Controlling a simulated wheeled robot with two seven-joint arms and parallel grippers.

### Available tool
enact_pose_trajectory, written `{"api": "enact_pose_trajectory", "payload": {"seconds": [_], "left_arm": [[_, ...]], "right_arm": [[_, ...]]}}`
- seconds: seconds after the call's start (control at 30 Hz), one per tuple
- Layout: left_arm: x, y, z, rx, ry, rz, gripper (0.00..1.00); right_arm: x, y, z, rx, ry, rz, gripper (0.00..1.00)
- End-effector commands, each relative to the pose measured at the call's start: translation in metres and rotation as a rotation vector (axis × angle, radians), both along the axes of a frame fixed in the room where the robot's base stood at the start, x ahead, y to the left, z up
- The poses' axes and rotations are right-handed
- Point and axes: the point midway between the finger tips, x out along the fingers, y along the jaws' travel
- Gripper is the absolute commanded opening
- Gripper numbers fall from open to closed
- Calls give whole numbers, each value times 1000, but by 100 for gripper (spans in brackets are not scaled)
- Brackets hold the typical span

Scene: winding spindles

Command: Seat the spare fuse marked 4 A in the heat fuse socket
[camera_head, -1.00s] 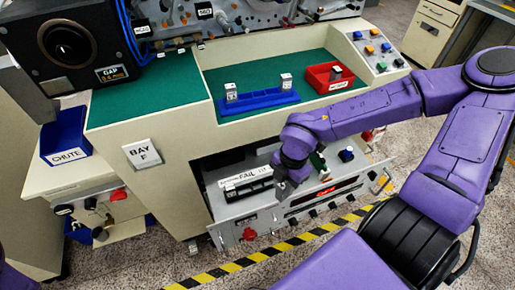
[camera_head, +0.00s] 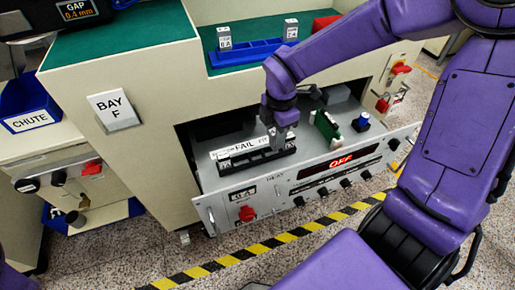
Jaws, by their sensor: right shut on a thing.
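My right gripper (camera_head: 285,142) points down into the pulled-out drawer (camera_head: 222,188), at the right end of a black strip (camera_head: 265,160) with a white FAIL label (camera_head: 240,149). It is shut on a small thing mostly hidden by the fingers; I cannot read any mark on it. The drawer front is lettered HEAT, and its red display (camera_head: 341,161) reads OFF. Two small blocks with white labels, a left one (camera_head: 225,40) and a right one (camera_head: 291,31), stand in a blue rack (camera_head: 252,52) on the green top. Their markings are too small to read surely. My left gripper is out of view.
A green card (camera_head: 326,127) and a blue knob (camera_head: 362,121) stand in the drawer right of my gripper. A red tray (camera_head: 323,25) is partly behind my right arm. A blue CHUTE bin (camera_head: 30,120) is at the left.

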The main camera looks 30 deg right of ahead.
Motion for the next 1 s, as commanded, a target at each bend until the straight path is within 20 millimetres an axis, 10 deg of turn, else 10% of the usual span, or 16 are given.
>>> {"api": "enact_pose_trajectory", "payload": {"seconds": [0.07, 0.5, 0.83, 0.87, 0.9, 1.0], "left_arm": [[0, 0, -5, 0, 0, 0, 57], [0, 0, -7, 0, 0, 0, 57], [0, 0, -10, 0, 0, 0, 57], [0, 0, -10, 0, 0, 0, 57], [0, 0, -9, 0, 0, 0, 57], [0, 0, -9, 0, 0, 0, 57]], "right_arm": [[12, 37, -9, 147, 28, -142, 2], [33, 36, -63, 152, 31, -148, 2], [33, 36, -68, 154, 28, -147, 2], [33, 36, -68, 153, 28, -146, 35], [33, 36, -67, 153, 28, -146, 48], [33, 36, -67, 153, 27, -145, 57]]}}
